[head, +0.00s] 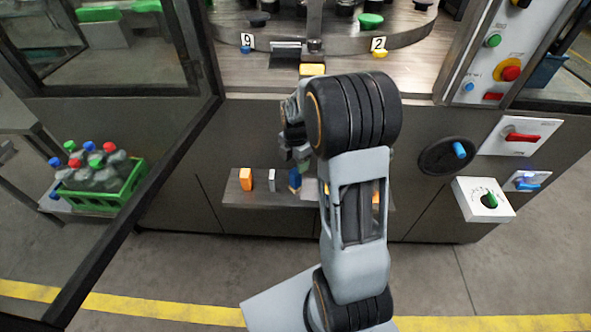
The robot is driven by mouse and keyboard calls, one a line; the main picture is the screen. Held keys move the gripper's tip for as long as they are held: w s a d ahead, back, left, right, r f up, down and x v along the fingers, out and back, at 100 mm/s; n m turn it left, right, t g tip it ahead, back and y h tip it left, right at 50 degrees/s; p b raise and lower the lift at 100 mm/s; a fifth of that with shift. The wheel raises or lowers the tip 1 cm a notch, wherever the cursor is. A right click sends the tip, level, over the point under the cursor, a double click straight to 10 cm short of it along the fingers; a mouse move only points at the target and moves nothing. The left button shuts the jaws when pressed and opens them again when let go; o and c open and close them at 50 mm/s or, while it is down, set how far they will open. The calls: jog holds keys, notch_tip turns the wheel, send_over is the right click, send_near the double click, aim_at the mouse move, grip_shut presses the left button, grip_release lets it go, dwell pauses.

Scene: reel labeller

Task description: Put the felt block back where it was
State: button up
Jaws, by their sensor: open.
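Small blocks stand on a narrow grey shelf (225,192) on the machine's front: an orange block (246,180), a pale grey block (271,181) and a blue block (295,181). Another orange piece (376,197) shows partly behind my arm. I cannot tell which of these is the felt block. My gripper (302,163) is open, just above the blue block at the shelf. Its fingers are small and partly hidden by my wrist, so I cannot tell whether they touch the block.
A yellow block (312,70) sits at the machine deck's front edge. An open glazed door (150,180) stands at left, before a green crate (125,190) of bottles. At right are a black handwheel (440,156), a red-handled switch (522,137) and a white dial box (482,200).

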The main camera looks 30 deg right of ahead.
notch_tip(320, 180, up, 3)
jog(key=s+a+r+m+t, duration=0.1)
jog(key=s+a+r+m, duration=0.3)
jog(key=s+m, duration=0.4)
jog(key=s+a+r+m+t, duration=0.2)
jog(key=s+a+r+m, duration=0.2)
jog(key=s+m, duration=0.4)
jog(key=shift+a+m, duration=0.75)
jog(key=shift+m, duration=1.95)
jog(key=shift+w+d, duration=0.1)
